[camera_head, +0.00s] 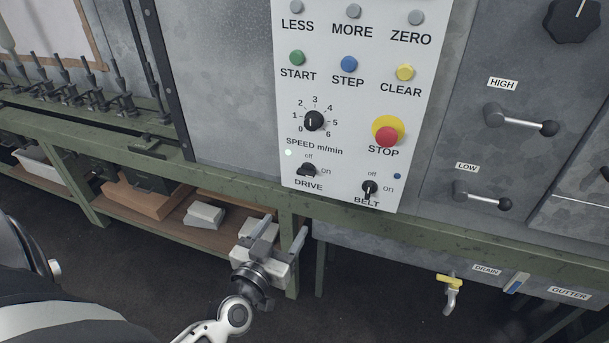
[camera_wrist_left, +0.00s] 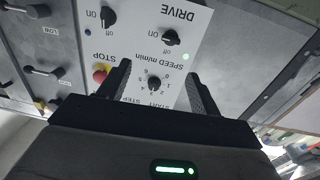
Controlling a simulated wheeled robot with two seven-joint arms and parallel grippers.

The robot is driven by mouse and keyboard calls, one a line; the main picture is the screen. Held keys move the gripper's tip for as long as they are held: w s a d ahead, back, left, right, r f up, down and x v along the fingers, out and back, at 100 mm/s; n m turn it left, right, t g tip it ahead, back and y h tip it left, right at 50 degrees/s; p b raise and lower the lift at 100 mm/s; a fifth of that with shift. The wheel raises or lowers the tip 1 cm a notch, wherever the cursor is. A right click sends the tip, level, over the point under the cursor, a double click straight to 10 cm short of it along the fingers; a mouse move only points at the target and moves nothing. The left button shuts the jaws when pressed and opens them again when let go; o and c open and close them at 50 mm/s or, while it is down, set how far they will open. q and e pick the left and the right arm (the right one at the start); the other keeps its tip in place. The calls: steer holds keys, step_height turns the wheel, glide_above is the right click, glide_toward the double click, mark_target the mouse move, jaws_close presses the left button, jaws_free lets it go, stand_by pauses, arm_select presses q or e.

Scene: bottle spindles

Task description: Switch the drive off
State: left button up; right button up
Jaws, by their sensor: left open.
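The drive switch (camera_head: 307,170) is a black knob low on the white control panel (camera_head: 348,185), with "off" above it and "on" to its right. Its handle looks to lie sideways, toward "on". It also shows upside down in the left wrist view (camera_wrist_left: 171,38). A small lamp (camera_head: 288,153) above left of it glows pale green; it also glows in the left wrist view (camera_wrist_left: 186,57). My left gripper (camera_head: 281,235) is open and empty, below the panel and apart from the switch. My right gripper is not in view.
The belt switch (camera_head: 370,189) is right of the drive switch, its handle roughly upright. The speed knob (camera_head: 314,121) and red stop button (camera_head: 386,136) are above. A green rail (camera_head: 410,217) runs under the panel. Levers (camera_head: 521,122) stick out at right.

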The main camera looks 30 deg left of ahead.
mark_target(305, 174)
arm_select(q)
steer(key=shift+n+y, duration=0.3)
steer(key=shift+y, duration=0.2)
steer(key=x, duration=0.5)
steer(key=a+b+x, duration=0.1)
steer(key=x, duration=1)
steer(key=shift+w+a, duration=0.1)
steer(key=shift+a, duration=0.35)
steer(key=c, duration=1)
